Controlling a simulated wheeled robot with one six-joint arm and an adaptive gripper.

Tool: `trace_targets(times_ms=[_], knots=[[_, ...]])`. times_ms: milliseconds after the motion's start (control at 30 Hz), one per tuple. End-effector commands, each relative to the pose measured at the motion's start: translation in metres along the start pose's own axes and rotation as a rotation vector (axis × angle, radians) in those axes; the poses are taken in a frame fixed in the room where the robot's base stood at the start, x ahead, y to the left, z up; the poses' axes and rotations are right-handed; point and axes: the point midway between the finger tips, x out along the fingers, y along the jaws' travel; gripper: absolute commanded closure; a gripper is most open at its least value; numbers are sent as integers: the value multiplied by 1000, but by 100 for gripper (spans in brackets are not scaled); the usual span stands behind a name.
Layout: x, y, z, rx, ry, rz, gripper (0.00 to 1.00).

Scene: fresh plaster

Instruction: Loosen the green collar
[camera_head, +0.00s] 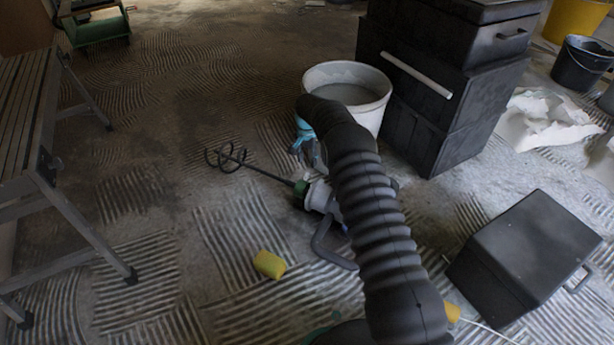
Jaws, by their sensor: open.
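A paddle mixer lies on the floor in the middle of the head view. Its thin dark shaft (262,171) runs left to a spiral paddle (228,157). The green collar (300,187) sits where the shaft meets the mixer's pale body (318,196). A dark curved handle (325,242) shows below the body. My black ribbed arm crosses in front and hides the right part of the mixer. A blue and dark wrist part of mine shows just above the collar.
A white bucket of grey material (347,82) stands behind the mixer, beside stacked black cases (440,85). A black box (535,255) stands at right. A yellow sponge (269,264) lies in front. A slatted workbench (40,140) stands at left. The floor left of the paddle is clear.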

Motion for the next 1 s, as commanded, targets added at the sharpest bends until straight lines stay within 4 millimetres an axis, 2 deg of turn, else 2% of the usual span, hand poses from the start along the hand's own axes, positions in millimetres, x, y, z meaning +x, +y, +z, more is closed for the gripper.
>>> trace_targets(times_ms=[33,200,400,600,900,967,1000], knots=[[12,0,0,0,-2,2,56],[43,0,0,0,-1,1,56],[71,0,0,-1,0,0,56],[83,0,0,0,1,-1,56],[85,0,0,0,1,-1,56],[85,0,0,0,1,-1,69],[85,0,0,0,1,-1,79]])
